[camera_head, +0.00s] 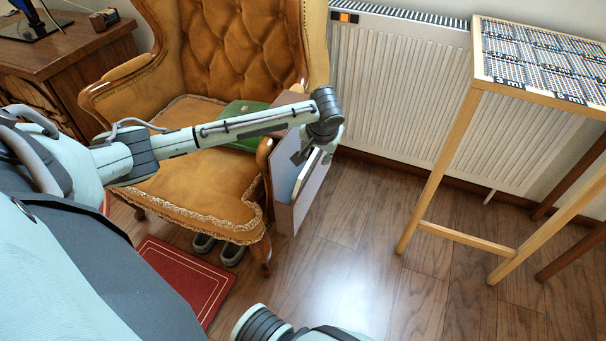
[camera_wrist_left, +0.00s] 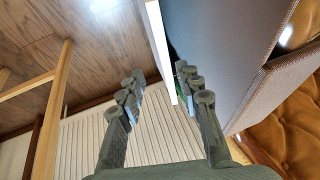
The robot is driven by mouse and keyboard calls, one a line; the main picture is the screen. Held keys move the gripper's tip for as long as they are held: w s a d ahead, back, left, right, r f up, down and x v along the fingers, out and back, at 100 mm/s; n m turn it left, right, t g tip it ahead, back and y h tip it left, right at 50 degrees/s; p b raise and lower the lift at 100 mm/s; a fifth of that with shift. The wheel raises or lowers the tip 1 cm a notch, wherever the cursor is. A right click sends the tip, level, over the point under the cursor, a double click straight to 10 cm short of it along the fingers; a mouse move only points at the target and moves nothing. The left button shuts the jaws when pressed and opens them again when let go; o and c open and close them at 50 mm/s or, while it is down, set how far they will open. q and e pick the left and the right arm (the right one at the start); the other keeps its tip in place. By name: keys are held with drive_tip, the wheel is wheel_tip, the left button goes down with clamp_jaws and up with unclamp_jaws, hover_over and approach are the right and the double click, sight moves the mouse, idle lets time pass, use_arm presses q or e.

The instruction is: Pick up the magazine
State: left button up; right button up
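A thin white-edged flat thing, likely the magazine (camera_head: 308,172), stands upright in a grey-brown box-like holder (camera_head: 291,218) beside the armchair. In the left wrist view its white edge (camera_wrist_left: 158,45) runs down between my fingers, closer to the right-hand finger. My left gripper (camera_wrist_left: 157,78) is open, its fingers on either side of that edge; I cannot tell whether they touch it. In the head view my left gripper (camera_head: 309,153) is over the holder's top. The magazine's cover is mostly hidden.
A tufted mustard armchair (camera_head: 190,170) with a green item (camera_head: 240,110) on its seat stands left of the holder. A radiator (camera_head: 400,85) is behind. A tall wooden table (camera_head: 540,65) stands right. A red book-like item (camera_head: 185,280) lies below. Floor (camera_head: 355,250) is clear.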

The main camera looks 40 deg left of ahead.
sight(312, 158)
use_arm(q)
drive_tip(key=shift+w+a+f, duration=0.15)
drive_tip(key=shift+w+a, duration=0.05)
drive_tip(key=shift+w, duration=0.05)
drive_tip(key=shift+w+a+f, duration=0.15)
drive_tip(key=shift+f, duration=0.1)
drive_tip(key=x, duration=0.4)
drive_tip(key=b+x, duration=0.1)
drive_tip(key=x, duration=0.1)
drive_tip(key=shift+s+a+f, duration=0.15)
drive_tip(key=shift+s+a, duration=0.1)
drive_tip(key=shift+s, duration=0.05)
drive_tip(key=shift+w+a+f, duration=0.1)
drive_tip(key=shift+f, duration=0.15)
use_arm(e)
wheel_tip(312, 158, up, 2)
drive_tip(key=shift+w+r, duration=0.15)
use_arm(q)
drive_tip(key=shift+f, duration=0.1)
drive_tip(key=shift+f+p, duration=0.2)
drive_tip(key=shift+p, duration=0.1)
use_arm(e)
drive_tip(key=shift+a+r, duration=0.2)
drive_tip(key=shift+a, duration=0.05)
